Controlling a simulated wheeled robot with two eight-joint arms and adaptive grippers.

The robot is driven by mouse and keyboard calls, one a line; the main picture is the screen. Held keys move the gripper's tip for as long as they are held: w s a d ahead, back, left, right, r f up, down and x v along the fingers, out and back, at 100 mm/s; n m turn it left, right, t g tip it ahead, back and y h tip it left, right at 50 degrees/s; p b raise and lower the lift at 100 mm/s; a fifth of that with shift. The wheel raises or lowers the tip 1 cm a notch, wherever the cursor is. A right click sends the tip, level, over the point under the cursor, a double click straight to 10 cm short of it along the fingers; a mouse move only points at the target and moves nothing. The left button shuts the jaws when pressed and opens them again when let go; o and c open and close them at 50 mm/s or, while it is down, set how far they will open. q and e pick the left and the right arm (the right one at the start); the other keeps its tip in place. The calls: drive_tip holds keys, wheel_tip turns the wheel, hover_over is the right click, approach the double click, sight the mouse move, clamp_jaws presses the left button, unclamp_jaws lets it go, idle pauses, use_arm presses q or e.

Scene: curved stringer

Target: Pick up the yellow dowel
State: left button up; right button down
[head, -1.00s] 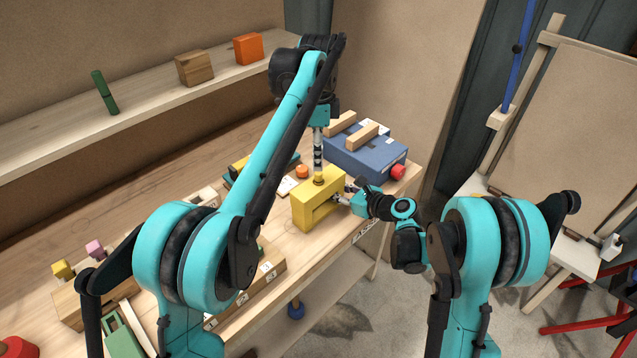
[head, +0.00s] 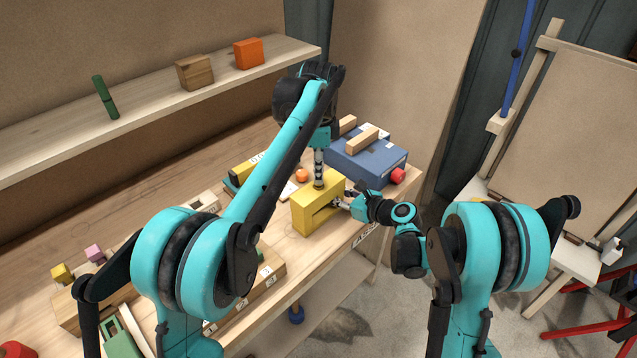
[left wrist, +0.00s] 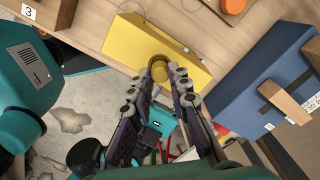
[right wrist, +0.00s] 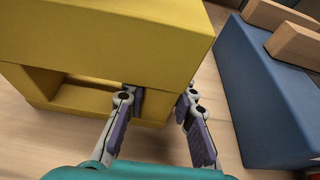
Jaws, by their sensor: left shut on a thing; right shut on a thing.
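A yellow dowel (left wrist: 160,72) stands upright at the top of a yellow block (head: 306,208) with a rectangular opening. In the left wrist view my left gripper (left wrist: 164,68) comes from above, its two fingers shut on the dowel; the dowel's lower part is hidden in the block. In the head view my left gripper (head: 319,180) sits right over the block's top. My right gripper (right wrist: 158,98) is shut on the yellow block's right end wall, one finger inside the opening and one outside, as the right wrist view shows.
A shelf (head: 150,107) runs along the back left. The bench's front edge is close to the block.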

sight(341, 197)
use_arm(q)
drive_tip(key=shift+r, duration=0.15)
wheel_tip(341, 197, up, 10)
idle(0.3)
use_arm(e)
drive_tip(key=c, duration=0.7)
unclamp_jaws()
drive_tip(key=shift+d, duration=0.1)
drive_tip(key=shift+v, duration=2.4)
drive_tip(key=v, duration=1.2)
